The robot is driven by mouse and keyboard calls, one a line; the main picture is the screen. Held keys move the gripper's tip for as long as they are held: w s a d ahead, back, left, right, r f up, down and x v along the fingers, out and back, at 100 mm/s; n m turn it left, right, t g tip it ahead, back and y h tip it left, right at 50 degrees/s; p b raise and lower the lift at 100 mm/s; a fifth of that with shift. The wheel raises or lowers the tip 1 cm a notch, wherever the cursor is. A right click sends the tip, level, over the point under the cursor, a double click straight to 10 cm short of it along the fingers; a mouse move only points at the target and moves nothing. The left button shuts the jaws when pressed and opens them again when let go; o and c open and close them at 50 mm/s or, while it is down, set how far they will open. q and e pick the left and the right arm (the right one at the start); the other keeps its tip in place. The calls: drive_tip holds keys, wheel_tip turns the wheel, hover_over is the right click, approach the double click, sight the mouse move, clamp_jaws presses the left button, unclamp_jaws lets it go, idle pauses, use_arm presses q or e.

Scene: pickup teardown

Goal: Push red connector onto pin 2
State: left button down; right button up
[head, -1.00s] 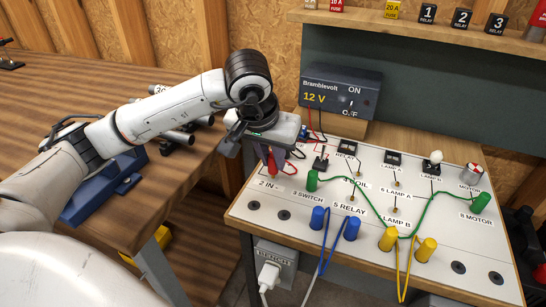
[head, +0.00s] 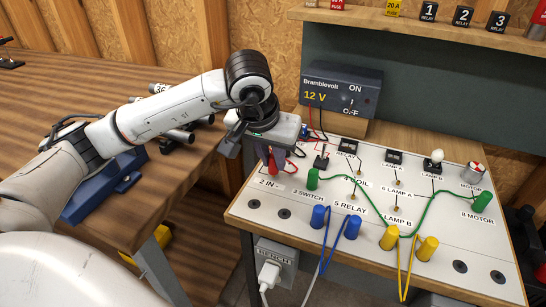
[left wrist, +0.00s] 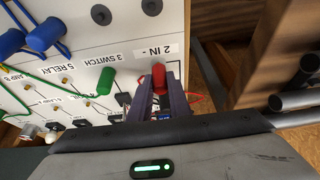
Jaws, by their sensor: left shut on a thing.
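The red connector (head: 271,165) stands at the left end of the white board, just behind the printed label "2 IN -" (head: 268,184). My left gripper (head: 271,167) points down over it, shut on it. In the left wrist view the red connector (left wrist: 159,76) shows between the dark fingertips (left wrist: 161,88), next to the "2 IN -" label (left wrist: 157,50). Pin 2 itself is hidden under the connector and fingers, so I cannot tell how far the connector is on. A red wire (left wrist: 196,98) runs beside the fingers. My right gripper is not in view.
A green connector (head: 312,179) stands close to the right at "3 SWITCH". Blue plugs (head: 319,217) and yellow plugs (head: 389,238) stand along the front. The 12 V supply (head: 341,88) is behind. A wooden bench with pipes (head: 178,137) is at the left.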

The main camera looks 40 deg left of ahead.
use_arm(q)
drive_tip(key=shift+f+b, duration=0.5)
drive_tip(key=shift+f, duration=0.15)
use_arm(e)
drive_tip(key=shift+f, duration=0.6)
use_arm(q)
drive_tip(key=c, duration=1.6)
unclamp_jaws()
drive_tip(key=shift+o, duration=0.2)
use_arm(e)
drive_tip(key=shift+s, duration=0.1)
use_arm(q)
drive_tip(key=v, duration=0.3)
drive_tip(key=shift+w, duration=0.1)
drive_tip(key=v, duration=0.7)
drive_tip(key=shift+s+r, duration=0.15)
drive_tip(key=shift+s, duration=0.05)
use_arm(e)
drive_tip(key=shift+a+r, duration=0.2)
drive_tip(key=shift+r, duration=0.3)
